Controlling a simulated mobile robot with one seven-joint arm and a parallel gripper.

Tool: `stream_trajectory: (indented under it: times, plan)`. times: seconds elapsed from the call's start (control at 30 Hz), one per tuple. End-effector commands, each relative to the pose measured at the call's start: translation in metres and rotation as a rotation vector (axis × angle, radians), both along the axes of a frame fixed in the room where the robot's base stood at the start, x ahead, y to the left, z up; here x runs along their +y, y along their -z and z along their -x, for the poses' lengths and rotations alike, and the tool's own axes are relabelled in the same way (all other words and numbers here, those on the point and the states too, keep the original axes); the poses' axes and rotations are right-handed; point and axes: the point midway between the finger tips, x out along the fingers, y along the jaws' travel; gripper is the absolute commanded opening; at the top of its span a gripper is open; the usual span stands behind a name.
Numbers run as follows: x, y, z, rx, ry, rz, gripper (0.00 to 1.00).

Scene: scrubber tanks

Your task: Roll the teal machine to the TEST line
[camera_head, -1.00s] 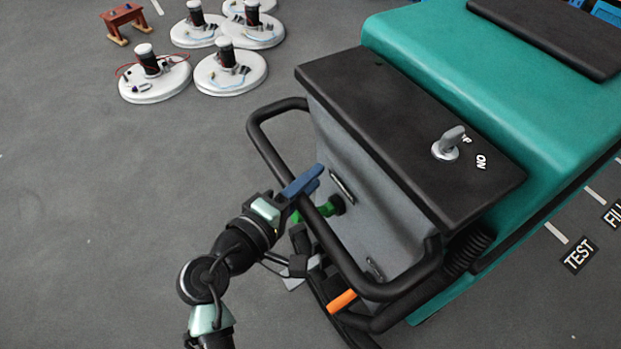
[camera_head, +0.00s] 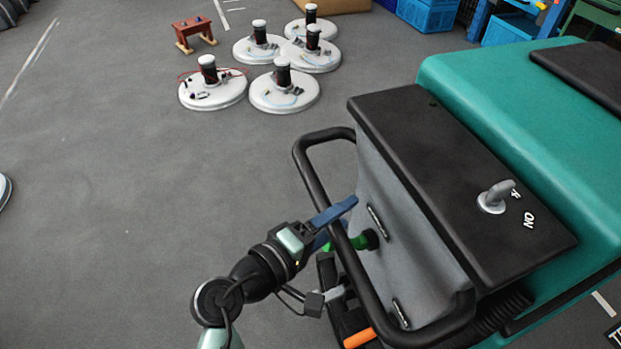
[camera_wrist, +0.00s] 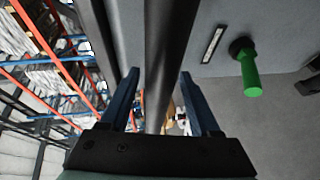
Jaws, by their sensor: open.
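The teal machine (camera_head: 505,105) stands at the right of the head view, with a black top panel, a grey end face and a grey key switch (camera_head: 494,197) beside an ON mark. Its black loop handle (camera_head: 306,170) sticks out toward my arm. My gripper (camera_head: 338,221) is at the handle's near bar. In the wrist view the bar (camera_wrist: 166,60) runs between my two blue fingers (camera_wrist: 162,98), with gaps on both sides; the fingers are open. A green knob (camera_wrist: 250,75) is on the end face. The TEST floor mark (camera_head: 615,337) is mostly cut off at the lower right edge.
Several round white scrubber discs (camera_head: 284,92) and a small red stool (camera_head: 194,34) stand at the back. Blue crates (camera_head: 427,14) are behind the machine. An orange-ended lever (camera_head: 359,338) is below the handle.

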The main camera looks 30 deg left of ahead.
Motion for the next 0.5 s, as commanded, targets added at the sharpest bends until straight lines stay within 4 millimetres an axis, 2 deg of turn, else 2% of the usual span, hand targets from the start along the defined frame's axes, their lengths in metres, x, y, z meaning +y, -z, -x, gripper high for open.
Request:
stream_trajectory:
  times: [0.3, 0.5]
  plan:
    - [0.018, -0.011, 0.066, 0.0, -0.005, -0.002, 0.63]
    - [0.027, -0.018, 0.098, 0.0, -0.005, -0.001, 0.63]
